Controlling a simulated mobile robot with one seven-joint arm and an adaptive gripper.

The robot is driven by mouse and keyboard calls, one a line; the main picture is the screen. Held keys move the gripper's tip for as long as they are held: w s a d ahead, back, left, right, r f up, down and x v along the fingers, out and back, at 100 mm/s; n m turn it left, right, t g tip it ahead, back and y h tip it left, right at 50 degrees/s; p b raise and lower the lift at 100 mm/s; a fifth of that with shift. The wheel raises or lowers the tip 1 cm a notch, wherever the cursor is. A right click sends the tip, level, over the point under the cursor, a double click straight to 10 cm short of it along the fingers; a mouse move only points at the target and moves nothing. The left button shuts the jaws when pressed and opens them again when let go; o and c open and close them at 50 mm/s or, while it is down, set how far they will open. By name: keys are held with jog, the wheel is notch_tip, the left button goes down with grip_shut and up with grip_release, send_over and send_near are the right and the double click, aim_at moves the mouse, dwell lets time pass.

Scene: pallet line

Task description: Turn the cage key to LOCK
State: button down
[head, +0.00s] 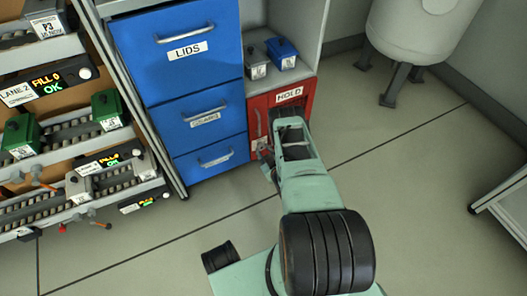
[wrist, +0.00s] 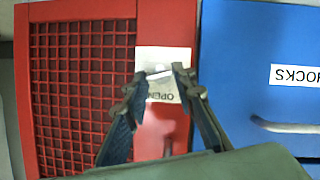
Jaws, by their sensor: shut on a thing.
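The red cage (head: 262,101) marked HOLD stands low, right of the blue drawers. Its mesh door (wrist: 80,85) fills the left of the wrist view. A pale key plate (wrist: 172,54) is on the red frame beside the mesh, with the word OPEN upside down in that view. A small light key bar (wrist: 158,74) lies nearly crosswise on the plate, slightly tilted. My gripper (wrist: 161,80) is shut on the key, with a fingertip at each end of the bar. In the head view my arm hides part of the cage front, and the key is too small to make out.
Blue drawers (head: 178,50) adjoin the cage on the left. Two small boxes, grey (head: 255,62) and blue (head: 283,53), sit on the shelf above it. A roller rack (head: 75,120) is at far left, a pale tank (head: 420,28) at upper right.

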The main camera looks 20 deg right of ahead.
jog(key=shift+d+m+y, duration=0.2)
jog(key=shift+m+y, duration=0.5)
jog(key=shift+m, duration=0.4)
jog(key=shift+w, duration=0.1)
jog(key=c, duration=1.6)
grip_release()
jog(key=v, duration=0.7)
jog(key=shift+s+r, duration=0.2)
jog(key=shift+s, duration=0.05)
